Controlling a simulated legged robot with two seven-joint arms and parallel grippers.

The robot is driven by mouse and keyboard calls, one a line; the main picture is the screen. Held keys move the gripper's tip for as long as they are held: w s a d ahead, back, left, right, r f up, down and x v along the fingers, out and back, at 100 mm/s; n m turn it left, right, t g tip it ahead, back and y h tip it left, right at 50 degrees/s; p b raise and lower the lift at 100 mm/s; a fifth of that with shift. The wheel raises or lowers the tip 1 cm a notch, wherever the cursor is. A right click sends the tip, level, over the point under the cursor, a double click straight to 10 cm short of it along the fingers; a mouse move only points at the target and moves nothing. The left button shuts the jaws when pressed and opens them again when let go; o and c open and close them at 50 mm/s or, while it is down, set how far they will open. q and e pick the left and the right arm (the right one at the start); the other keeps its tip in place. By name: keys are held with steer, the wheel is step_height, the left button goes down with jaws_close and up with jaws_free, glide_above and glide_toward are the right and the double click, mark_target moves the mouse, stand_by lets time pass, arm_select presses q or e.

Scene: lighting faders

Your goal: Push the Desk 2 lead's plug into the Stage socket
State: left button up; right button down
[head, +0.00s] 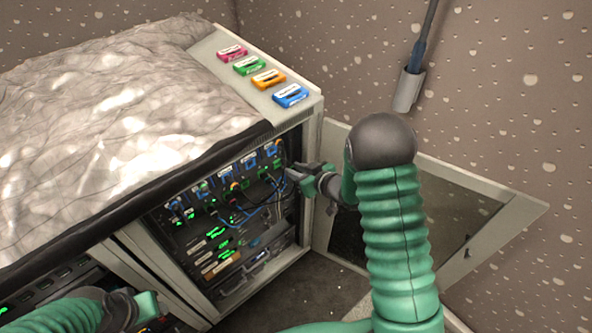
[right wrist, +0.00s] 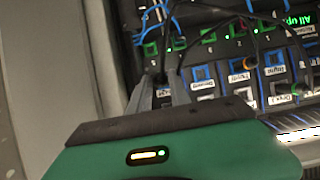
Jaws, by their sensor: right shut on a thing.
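My right gripper (head: 291,173) is at the right side of the open rack's socket panel (head: 228,190). In the right wrist view its fingers (right wrist: 168,90) are shut on a small dark plug, mostly hidden between them. A thin dark lead runs from the fingertips past the green-framed sockets (right wrist: 180,43). Blue-framed sockets (right wrist: 205,76) with white labels lie beside the fingers. I cannot read which label is Stage, and I cannot tell whether the held plug touches a socket. My left gripper (head: 145,308) is at the lower left, partly cut off, its jaws unclear.
Black and blue leads (head: 250,208) hang across the panel. An open door (head: 505,207) stands right of the rack. A crumpled silvery cover (head: 110,85) lies on top, beside several coloured labelled blocks (head: 268,79). A holder (head: 408,90) is on the wall.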

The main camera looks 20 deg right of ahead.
mark_target(285, 160)
steer(key=shift+w+a, duration=0.25)
steer(key=shift+w, duration=0.65)
steer(key=shift+w+a, duration=0.25)
steer(key=shift+w, duration=0.7)
steer(key=shift+w+a, duration=0.25)
steer(key=shift+w, duration=0.65)
stand_by(2.8)
steer(key=shift+w+a+r+p, duration=0.1)
steer(key=shift+w+r+p, duration=0.15)
steer(key=shift+w+p, duration=0.05)
stand_by(1.3)
steer(key=c, duration=1.4)
jaws_free()
steer(key=shift+c, duration=0.2)
steer(key=o, duration=0.3)
steer(key=shift+w+f, duration=0.15)
steer(key=shift+f, duration=0.05)
steer(key=shift+s, duration=0.2)
